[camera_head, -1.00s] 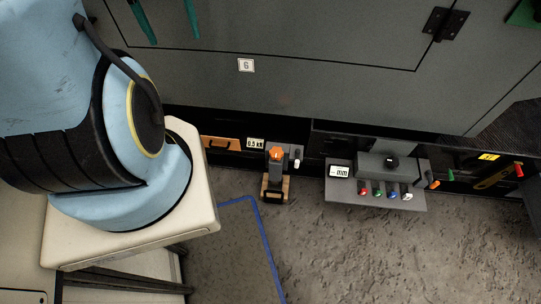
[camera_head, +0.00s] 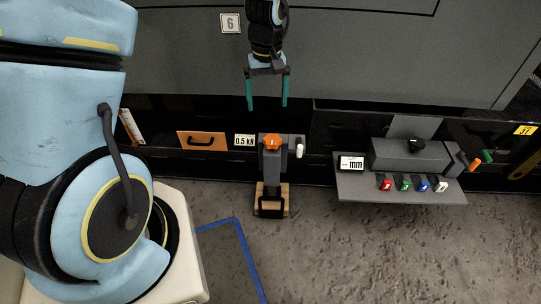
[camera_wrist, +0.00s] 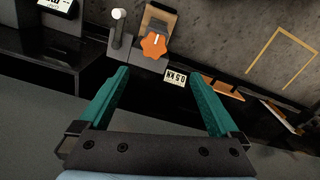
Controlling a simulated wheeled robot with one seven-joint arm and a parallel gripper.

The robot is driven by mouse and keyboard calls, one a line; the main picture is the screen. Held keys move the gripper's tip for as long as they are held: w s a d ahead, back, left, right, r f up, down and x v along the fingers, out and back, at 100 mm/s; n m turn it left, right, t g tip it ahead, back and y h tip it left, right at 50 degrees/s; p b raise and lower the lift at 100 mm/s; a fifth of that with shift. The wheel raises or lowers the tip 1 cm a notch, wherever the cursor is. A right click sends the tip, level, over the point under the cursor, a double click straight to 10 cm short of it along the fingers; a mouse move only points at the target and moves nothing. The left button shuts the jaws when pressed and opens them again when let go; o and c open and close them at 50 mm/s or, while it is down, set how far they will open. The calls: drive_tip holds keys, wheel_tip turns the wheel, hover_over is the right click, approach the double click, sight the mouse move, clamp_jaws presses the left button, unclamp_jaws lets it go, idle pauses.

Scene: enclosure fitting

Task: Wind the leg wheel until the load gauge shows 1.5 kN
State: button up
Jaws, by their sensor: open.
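The load gauge (camera_head: 244,140) is a small white display left of the leg and reads 0.5 kN; it also shows in the wrist view (camera_wrist: 175,78). The leg wheel (camera_head: 272,142) is an orange lobed knob on top of a grey leg (camera_head: 271,170) that stands on a wooden block (camera_head: 285,199). In the wrist view the orange wheel (camera_wrist: 153,45) lies beyond the fingertips, near the top. My gripper (camera_head: 267,107), with two green fingers, is open, points down and is empty. It is above the wheel in the head view, apart from it.
A white-tipped crank handle (camera_head: 299,150) sits just right of the wheel. A grey shelf (camera_head: 350,187) with a mm display (camera_head: 351,163) and several coloured knobs stands to the right. An orange panel (camera_head: 202,141) with a handle is at left. The floor in front has a blue line (camera_head: 243,247).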

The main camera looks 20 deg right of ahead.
sight(272, 139)
drive_tip(key=f+b, duration=0.1)
drive_tip(key=f, duration=0.3)
drive_tip(key=f+b, duration=0.2)
drive_tip(key=f, duration=0.2)
drive_tip(key=d+f+b, duration=0.1)
drive_tip(key=f, duration=0.4)
drive_tip(key=shift+s+d, duration=0.1)
drive_tip(key=shift+s, duration=0.3)
